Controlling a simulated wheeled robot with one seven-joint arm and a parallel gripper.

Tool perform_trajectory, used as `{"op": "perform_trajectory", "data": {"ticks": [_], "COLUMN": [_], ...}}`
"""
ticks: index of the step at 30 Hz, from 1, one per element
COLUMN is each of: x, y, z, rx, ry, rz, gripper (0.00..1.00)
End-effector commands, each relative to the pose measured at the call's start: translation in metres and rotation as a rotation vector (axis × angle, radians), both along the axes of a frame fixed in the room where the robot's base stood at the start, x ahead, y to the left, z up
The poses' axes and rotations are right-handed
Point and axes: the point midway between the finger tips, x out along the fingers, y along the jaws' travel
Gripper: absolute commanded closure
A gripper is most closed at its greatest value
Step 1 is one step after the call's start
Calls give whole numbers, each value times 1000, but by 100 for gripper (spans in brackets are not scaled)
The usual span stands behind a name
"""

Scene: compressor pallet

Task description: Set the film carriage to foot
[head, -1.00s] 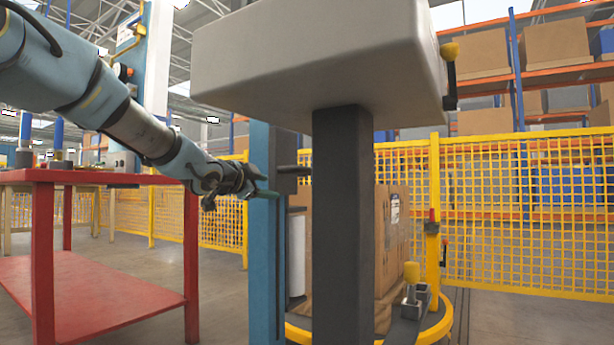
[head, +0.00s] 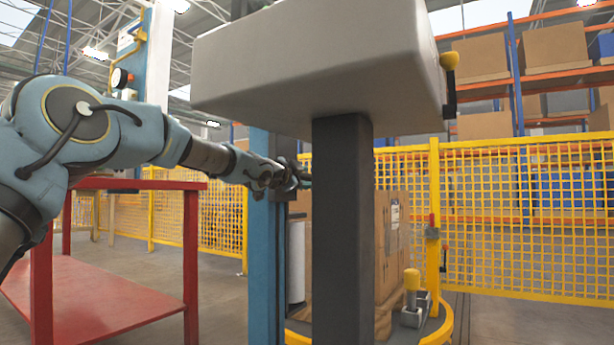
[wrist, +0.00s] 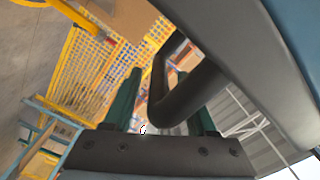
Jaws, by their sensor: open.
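The blue mast (head: 262,245) of the wrapping machine stands left of a dark post. A white film roll (head: 296,262) shows low beside the mast. The film carriage itself is mostly hidden by the mast, the post and my gripper. My gripper (head: 304,177) is at the mast, at the height of the carton stack's top. In the wrist view a dark curved handle (wrist: 187,97) lies between the green fingers of my gripper (wrist: 165,95). The gripper is open; whether a finger touches the handle I cannot tell.
A grey box head (head: 310,75) on the dark post (head: 342,230) blocks the middle. Cartons (head: 392,250) stand behind it on a yellow-rimmed turntable (head: 443,325). A red table (head: 125,184) is at left. Yellow mesh fence (head: 525,215) closes the back.

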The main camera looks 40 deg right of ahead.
Motion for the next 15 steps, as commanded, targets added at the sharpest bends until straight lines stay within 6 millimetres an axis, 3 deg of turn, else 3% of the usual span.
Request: {"op": "perform_trajectory", "data": {"ticks": [10, 15], "x": [1, 1], "y": [-3, -3], "z": [-1, -1], "rx": [1, 1], "ry": [0, 0], "rz": [0, 0], "gripper": [44, 63]}}
